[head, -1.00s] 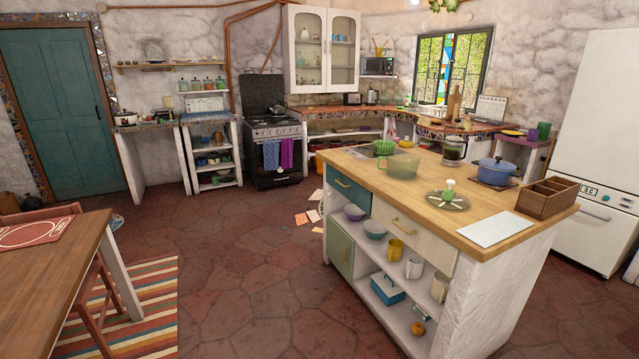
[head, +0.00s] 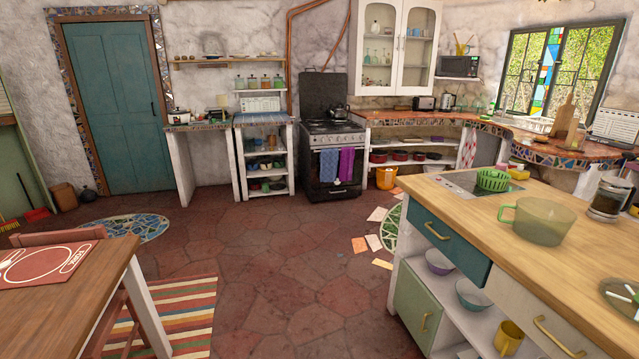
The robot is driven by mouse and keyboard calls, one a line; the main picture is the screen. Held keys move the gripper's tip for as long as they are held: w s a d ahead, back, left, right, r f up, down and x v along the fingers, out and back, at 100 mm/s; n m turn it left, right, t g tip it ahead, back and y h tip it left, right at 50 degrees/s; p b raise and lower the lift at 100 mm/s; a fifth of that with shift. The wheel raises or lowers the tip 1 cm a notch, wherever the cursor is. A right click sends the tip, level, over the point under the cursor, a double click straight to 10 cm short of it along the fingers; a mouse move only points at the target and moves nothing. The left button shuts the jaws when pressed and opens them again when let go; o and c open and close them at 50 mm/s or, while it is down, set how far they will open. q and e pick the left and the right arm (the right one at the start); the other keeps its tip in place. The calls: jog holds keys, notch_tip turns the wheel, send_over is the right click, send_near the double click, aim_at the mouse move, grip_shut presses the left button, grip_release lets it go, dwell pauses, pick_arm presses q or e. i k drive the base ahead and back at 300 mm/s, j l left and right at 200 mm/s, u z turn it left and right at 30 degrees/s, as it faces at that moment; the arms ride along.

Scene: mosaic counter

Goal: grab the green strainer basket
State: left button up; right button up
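Neither of my grippers shows in the head view.
The island (head: 463,204) fills the right side. A wooden table (head: 76,304) with a red placemat stands at the left front. Open red stone floor (head: 270,240) lies between them, with a striped rug (head: 180,315). A glass coffee pot (head: 607,199) stands right of the basket.

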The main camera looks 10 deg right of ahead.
aim_at(492, 180)
jog(key=i+z, duration=0.45)
jog(key=i+j+z, duration=0.25)
jog(key=z, duration=0.2)
jog(key=i+j+z, duration=0.3)
jog(key=z, duration=0.2)
jog(key=i+j+z, duration=0.3)
jog(key=j+z, duration=0.15)
